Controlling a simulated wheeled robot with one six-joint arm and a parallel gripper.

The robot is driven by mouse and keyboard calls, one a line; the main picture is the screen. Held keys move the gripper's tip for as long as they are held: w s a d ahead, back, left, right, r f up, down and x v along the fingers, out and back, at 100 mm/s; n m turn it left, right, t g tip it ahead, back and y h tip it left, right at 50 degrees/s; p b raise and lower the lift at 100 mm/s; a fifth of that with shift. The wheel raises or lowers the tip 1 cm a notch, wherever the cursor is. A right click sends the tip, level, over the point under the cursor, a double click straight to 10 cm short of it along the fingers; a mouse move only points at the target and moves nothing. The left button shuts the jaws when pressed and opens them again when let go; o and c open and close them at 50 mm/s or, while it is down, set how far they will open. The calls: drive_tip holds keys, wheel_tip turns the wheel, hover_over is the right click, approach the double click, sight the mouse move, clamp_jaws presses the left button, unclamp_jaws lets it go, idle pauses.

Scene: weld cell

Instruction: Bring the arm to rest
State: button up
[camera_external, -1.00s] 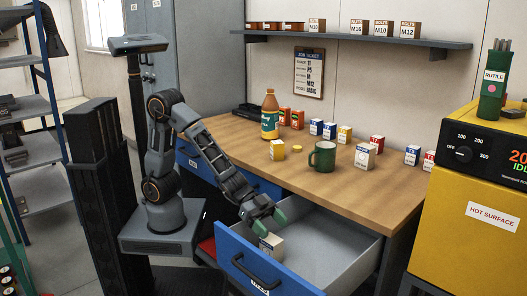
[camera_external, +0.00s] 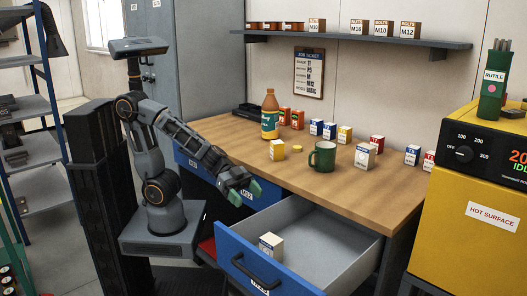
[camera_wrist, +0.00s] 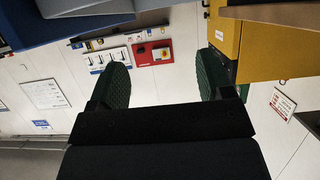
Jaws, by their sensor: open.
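My gripper (camera_external: 248,192) has dark green fingertips and is in the air above the left part of the open drawer, near the bench's front edge. Its two fingers stand apart with nothing between them in the wrist view (camera_wrist: 162,88). A small white box (camera_external: 271,246) sits in the open blue-fronted drawer (camera_external: 335,243), below my gripper and apart from it. My arm bends at the elbow and reaches down to the right.
On the wooden bench (camera_external: 235,130) stand a brown bottle (camera_external: 270,115), a green mug (camera_external: 322,157) and several small boxes. A shelf (camera_external: 350,38) hangs above. A yellow oven (camera_external: 465,205) marked hot surface stands at the right. The open drawer juts out in front.

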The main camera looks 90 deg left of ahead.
drive_tip(key=shift+s+a+r, duration=0.1)
drive_tip(key=shift+s+a, duration=0.05)
drive_tip(key=shift+a, duration=0.05)
idle(0.6)
